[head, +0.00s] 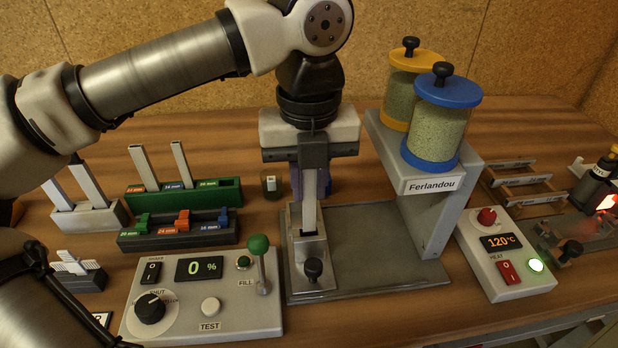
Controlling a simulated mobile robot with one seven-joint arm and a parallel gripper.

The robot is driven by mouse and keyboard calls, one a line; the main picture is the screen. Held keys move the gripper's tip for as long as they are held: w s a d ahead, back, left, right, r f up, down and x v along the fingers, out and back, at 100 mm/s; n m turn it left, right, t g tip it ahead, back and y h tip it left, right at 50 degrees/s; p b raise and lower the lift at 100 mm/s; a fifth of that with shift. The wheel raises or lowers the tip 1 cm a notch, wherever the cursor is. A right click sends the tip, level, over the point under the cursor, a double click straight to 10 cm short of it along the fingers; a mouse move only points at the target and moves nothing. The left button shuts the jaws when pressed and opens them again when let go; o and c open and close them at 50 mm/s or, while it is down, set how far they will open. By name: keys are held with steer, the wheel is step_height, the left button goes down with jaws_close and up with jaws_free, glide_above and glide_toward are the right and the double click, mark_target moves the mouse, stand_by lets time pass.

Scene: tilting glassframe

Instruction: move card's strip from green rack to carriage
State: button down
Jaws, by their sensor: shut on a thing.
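My gripper (312,163) is shut on a pale upright strip (309,212) above the carriage (308,252). The carriage is a metal piece with a black knob, at the left of the grey tray. The strip's lower end is at the back part of the carriage; I cannot tell whether it is seated in it. The green rack (215,196) stands to the left, with one strip (144,168) in its left slot and another (182,165) in its middle slot. Its right slot shows no strip. A card (102,319) at the lower left is mostly hidden by my arm.
A dark rack (180,238) with coloured clips stands before the green rack. A control box (205,305) reading 0 % has a green-knobbed lever near the carriage. The Ferlandou dispenser (430,185) stands to the right, beside a heater box (505,250) reading 120 °C. The grey tray (375,255) has bare room.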

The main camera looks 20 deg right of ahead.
mark_target(309, 229)
steer(key=shift+f+b, duration=2.4)
steer(key=shift+f, duration=0.5)
steer(key=c, duration=1.3)
jaws_free()
steer(key=shift+o, duration=0.2)
steer(key=shift+r, duration=0.1)
step_height(309, 229, up, 14)
steer(key=shift+p, duration=0.45)
steer(key=shift+f, duration=0.2)
